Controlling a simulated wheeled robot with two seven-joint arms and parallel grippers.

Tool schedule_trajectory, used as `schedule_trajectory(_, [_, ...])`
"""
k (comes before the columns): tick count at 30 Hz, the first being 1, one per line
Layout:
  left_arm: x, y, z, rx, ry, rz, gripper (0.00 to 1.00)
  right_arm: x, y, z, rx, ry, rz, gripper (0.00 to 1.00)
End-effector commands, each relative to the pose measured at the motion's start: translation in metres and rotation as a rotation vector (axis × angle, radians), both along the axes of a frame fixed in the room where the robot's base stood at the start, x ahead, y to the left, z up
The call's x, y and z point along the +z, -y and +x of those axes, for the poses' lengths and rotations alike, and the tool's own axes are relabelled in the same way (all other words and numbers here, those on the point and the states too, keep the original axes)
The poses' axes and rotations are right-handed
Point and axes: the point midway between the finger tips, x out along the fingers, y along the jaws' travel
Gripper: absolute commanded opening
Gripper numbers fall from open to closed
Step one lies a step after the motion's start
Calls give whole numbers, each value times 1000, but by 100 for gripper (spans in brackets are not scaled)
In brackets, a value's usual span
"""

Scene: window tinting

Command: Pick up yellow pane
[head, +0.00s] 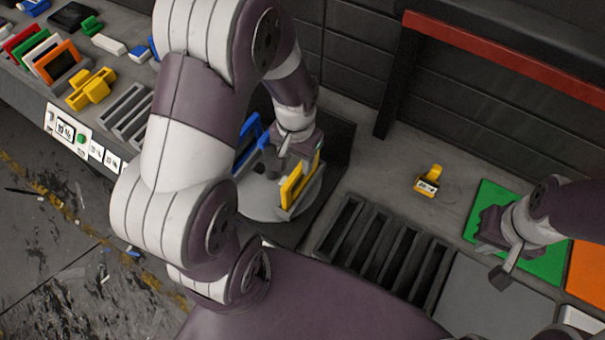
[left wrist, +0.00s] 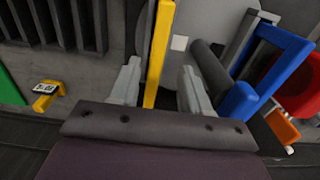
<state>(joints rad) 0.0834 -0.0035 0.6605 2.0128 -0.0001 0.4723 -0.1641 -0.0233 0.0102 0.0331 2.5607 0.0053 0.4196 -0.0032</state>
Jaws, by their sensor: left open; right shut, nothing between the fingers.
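The yellow pane (head: 297,186) stands upright on a round grey turntable (head: 262,208). My left gripper (head: 306,152) is above and right at it. In the left wrist view the yellow pane (left wrist: 158,52) runs between the two spread fingers of my left gripper (left wrist: 160,85), with gaps on both sides. The gripper is open and not closed on it. My right gripper (head: 504,262) is shut and empty, over the green square and grey panel at the right. My left arm hides part of the turntable.
A blue frame (head: 243,140) stands on the turntable, left of the yellow pane; it also shows in the left wrist view (left wrist: 262,75). A dark slotted rack (head: 380,248) lies in front. A small yellow labelled object (head: 428,181) sits on the counter, with bare counter around it.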

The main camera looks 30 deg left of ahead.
Motion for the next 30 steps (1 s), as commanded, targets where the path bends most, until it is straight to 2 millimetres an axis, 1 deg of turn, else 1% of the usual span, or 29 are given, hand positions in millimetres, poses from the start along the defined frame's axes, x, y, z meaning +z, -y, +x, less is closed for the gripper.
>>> schedule_trajectory(2, [-8, 1, -1, -1, -4, -1, 47, 5, 0, 0, 0, 0, 0, 0])
schedule_trajectory(5, [-26, 4, -1, 0, -7, 0, 47, 14, 0, 0, 0, 0, 0, 0])
schedule_trajectory(6, [-35, 5, -1, 1, -7, 0, 47, 15, 0, 0, 0, 1, 0, 0])
schedule_trajectory(9, [-50, 4, 0, 1, -2, 0, 47, 16, 0, 0, 0, 0, 0, 0])
schedule_trajectory(12, [-54, 4, 1, 1, 0, 0, 47, 15, 0, 0, 0, 0, 0, 0])
schedule_trajectory(16, [-54, 4, 1, 1, 1, 0, 47, 15, 0, 0, 0, 0, 0, 0])
schedule_trajectory(17, [-54, 4, 1, 1, 1, 0, 44, 15, 0, 0, 0, 0, 0, 0])
schedule_trajectory(18, [-54, 4, 1, 1, 1, 0, 31, 15, 0, 0, 0, 0, 0, 0])
schedule_trajectory(21, [-54, 4, 1, 1, 1, 0, 0, 15, 0, 0, 0, 0, 0, 0])
schedule_trajectory(30, [-53, 4, 1, 1, 2, 0, 0, 15, 0, 0, 0, 0, 0, 0])
